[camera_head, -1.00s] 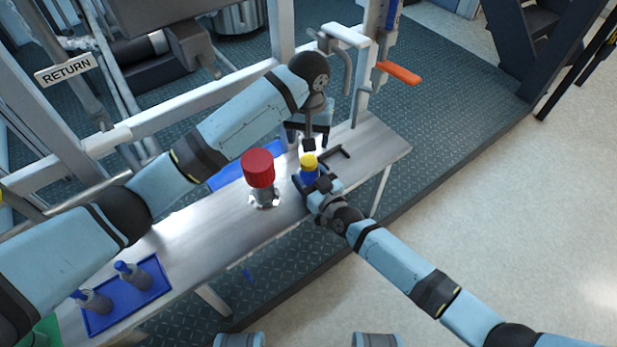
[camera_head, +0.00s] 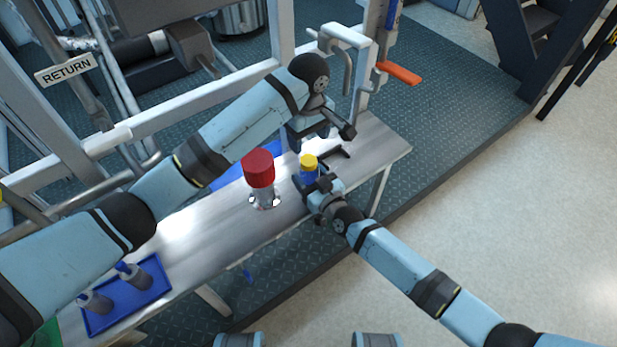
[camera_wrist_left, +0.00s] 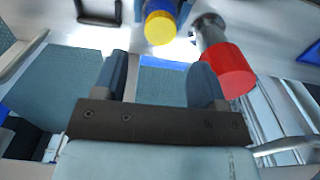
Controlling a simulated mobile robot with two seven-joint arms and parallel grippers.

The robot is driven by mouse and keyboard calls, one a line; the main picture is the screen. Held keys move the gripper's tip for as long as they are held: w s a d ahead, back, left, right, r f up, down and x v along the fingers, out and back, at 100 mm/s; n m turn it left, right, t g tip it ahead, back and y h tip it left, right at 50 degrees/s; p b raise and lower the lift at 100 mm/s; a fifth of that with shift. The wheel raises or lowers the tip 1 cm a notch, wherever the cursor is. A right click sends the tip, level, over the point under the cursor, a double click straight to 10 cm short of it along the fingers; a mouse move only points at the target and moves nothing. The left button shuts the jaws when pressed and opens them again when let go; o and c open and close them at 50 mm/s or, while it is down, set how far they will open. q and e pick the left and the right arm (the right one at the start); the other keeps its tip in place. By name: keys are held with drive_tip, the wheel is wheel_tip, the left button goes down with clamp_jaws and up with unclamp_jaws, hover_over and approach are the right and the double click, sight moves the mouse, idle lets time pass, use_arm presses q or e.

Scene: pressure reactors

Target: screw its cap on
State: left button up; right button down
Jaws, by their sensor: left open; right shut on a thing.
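A bottle with a yellow cap (camera_head: 308,162) and a blue body (camera_head: 308,175) stands upright at the bench's right part. My right gripper (camera_head: 314,185) is shut on the bottle from the front. The cap sits on top of the bottle; how tightly I cannot tell. My left gripper (camera_head: 305,142) is open and empty, just behind and above the cap. In the left wrist view, the open fingers (camera_wrist_left: 158,82) have nothing between them. There the yellow cap (camera_wrist_left: 159,28) and a bit of the blue body (camera_wrist_left: 163,6) show beyond the fingers, apart from them.
A red-topped metal fitting (camera_head: 259,168) stands left of the bottle and also shows in the left wrist view (camera_wrist_left: 229,70). A blue tray (camera_head: 156,294) holds two grey bottles with blue tops at the bench's left. A black handle-like bracket (camera_head: 336,158) lies right of the bottle.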

sight(308, 160)
use_arm(q)
wheel_tip(308, 160, down, 8)
drive_tip(key=shift+r, duration=0.15)
idle(0.4)
drive_tip(key=c, duration=1)
drive_tip(key=shift+o, duration=0.2)
drive_tip(key=m, duration=0.4)
drive_tip(key=shift+m, duration=0.3)
drive_tip(key=m, duration=0.6)
drive_tip(key=shift+m, duration=0.3)
drive_tip(key=m, duration=0.9)
